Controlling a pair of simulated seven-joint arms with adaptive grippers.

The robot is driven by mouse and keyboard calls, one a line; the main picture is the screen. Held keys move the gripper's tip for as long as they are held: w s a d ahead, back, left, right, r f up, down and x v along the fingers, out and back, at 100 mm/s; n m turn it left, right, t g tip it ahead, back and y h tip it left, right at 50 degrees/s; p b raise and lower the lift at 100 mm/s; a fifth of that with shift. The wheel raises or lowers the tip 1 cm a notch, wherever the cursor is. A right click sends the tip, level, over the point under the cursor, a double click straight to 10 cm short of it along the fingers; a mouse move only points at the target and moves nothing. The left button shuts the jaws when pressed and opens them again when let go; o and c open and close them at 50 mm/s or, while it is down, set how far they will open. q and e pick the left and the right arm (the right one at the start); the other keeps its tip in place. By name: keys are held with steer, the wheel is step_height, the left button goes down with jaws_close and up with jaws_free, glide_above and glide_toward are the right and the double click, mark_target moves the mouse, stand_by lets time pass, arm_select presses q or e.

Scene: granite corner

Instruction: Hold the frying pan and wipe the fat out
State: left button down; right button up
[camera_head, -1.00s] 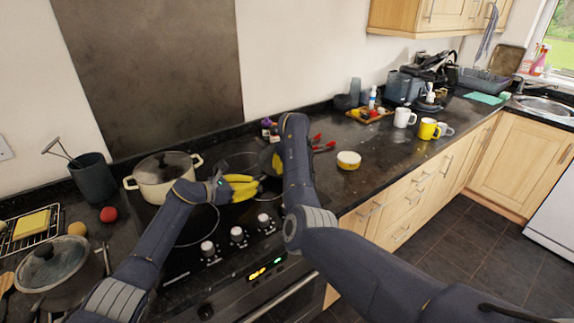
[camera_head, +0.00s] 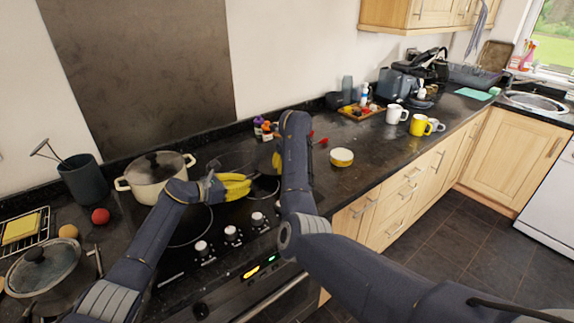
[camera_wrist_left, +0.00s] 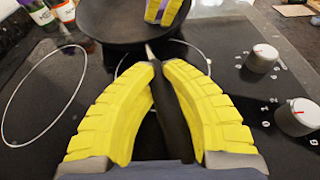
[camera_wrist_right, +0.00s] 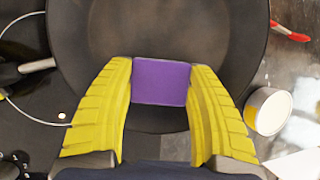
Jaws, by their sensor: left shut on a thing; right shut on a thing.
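The dark frying pan (camera_wrist_left: 110,30) is on or just above the hob; in the right wrist view its round inside (camera_wrist_right: 215,40) fills the upper middle. My left gripper (camera_head: 248,184) is shut on the pan's black handle (camera_wrist_left: 172,105), which runs between its yellow fingers (camera_wrist_left: 168,66). My right gripper (camera_wrist_right: 161,68) is shut on a purple sponge (camera_wrist_right: 161,82) and holds it at the near part of the pan. I cannot tell whether the sponge touches the pan. In the head view my right arm hides the sponge and much of the pan. I make out no fat.
A cream lidded pot (camera_head: 152,178) stands left of the pan on the hob. Bottles (camera_head: 262,128) stand behind it. A yellow-and-white tub (camera_head: 341,157) and red-tipped tongs (camera_wrist_right: 290,32) lie to the right. A glass-lidded pan (camera_head: 45,275) is at the front left.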

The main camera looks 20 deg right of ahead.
arm_select(q)
steer(key=shift+r, duration=0.1)
arm_select(e)
steer(key=shift+s+a+r, duration=0.1)
steer(key=shift+a+r, duration=0.05)
steer(key=shift+r, duration=0.75)
steer(key=shift+a+r, duration=0.2)
steer(key=shift+r, duration=0.7)
steer(key=shift+s+a+r, duration=0.1)
steer(key=shift+a+r, duration=0.05)
steer(key=shift+r, duration=0.75)
steer(key=shift+s+a+r, duration=0.1)
steer(key=shift+a+r, duration=0.05)
steer(key=shift+r, duration=0.6)
steer(key=shift+a+r, duration=0.15)
steer(key=shift+r, duration=0.6)
arm_select(q)
steer(key=c, duration=1.5)
jaws_free()
steer(key=shift+o, duration=0.2)
steer(key=shift+v, duration=3.75)
